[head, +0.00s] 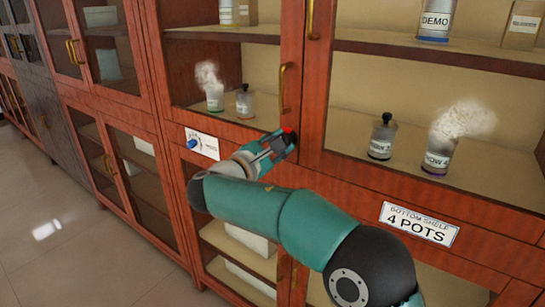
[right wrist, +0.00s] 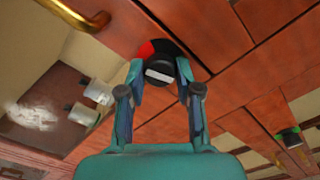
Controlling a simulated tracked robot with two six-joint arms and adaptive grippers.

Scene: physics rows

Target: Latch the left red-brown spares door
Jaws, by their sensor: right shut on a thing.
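The left red-brown door (head: 293,48) has a glass pane and a brass handle (head: 283,88). It looks flush with the cabinet front. A round black knob (right wrist: 160,72) with a white bar and a red patch beside it sits on the red-brown wood in the right wrist view. In the head view only a bit of red and black shows at the fingertips. My right gripper (head: 284,141) is shut on the knob, one finger on each side, and it also shows in the right wrist view (right wrist: 160,84). My left gripper is out of view.
A "BOTTOM SHELF 4 POTS" sign (head: 420,224) is on the right. Pots (head: 245,101) and jars stand behind glass.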

